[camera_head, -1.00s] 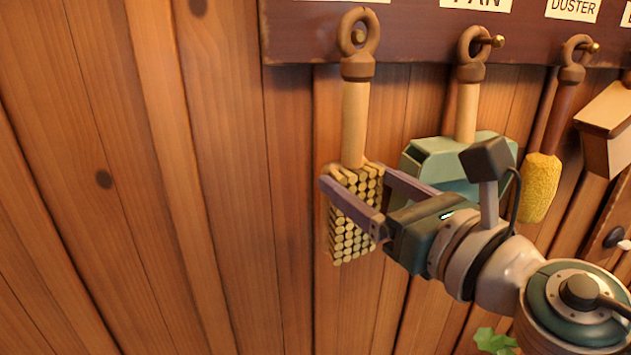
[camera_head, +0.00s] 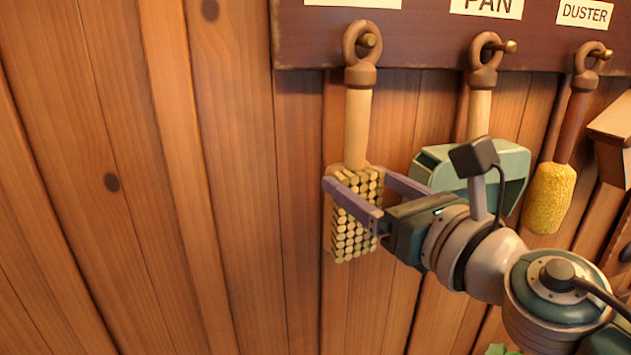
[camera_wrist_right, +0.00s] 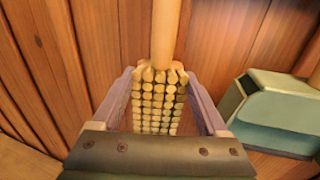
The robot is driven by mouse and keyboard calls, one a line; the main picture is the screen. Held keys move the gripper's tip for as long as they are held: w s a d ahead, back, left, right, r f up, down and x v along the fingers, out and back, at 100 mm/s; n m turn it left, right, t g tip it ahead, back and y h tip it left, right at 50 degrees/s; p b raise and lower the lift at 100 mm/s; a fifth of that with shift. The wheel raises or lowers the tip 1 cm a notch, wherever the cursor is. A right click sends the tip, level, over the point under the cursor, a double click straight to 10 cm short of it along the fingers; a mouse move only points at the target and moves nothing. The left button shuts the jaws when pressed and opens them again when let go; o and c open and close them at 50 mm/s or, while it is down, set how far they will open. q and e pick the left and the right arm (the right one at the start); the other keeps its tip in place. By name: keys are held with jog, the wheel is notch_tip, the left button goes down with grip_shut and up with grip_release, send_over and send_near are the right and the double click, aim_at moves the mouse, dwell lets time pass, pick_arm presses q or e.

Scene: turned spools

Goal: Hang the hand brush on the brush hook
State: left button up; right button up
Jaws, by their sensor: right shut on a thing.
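The hand brush (camera_head: 356,130) has a pale handle, a brown ring at its top and a block of round bristle tufts. It hangs upright in front of the plank wall. My right gripper (camera_head: 354,200) is shut on the bristle block, which the right wrist view also shows between the fingers (camera_wrist_right: 158,105). The brush hook (camera_head: 369,41) is a brass peg on the dark board. Its tip shows in the ring's opening and overlaps the ring's right rim. How far it passes through I cannot tell. My left gripper is not in view.
A green dustpan (camera_head: 510,165) hangs from its peg close to the right of the brush, behind my right arm. A yellow duster (camera_head: 549,198) hangs further right. The dark board (camera_head: 430,40) carries white labels. The plank wall to the left is clear.

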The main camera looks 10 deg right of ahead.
jog(key=o, duration=1.6)
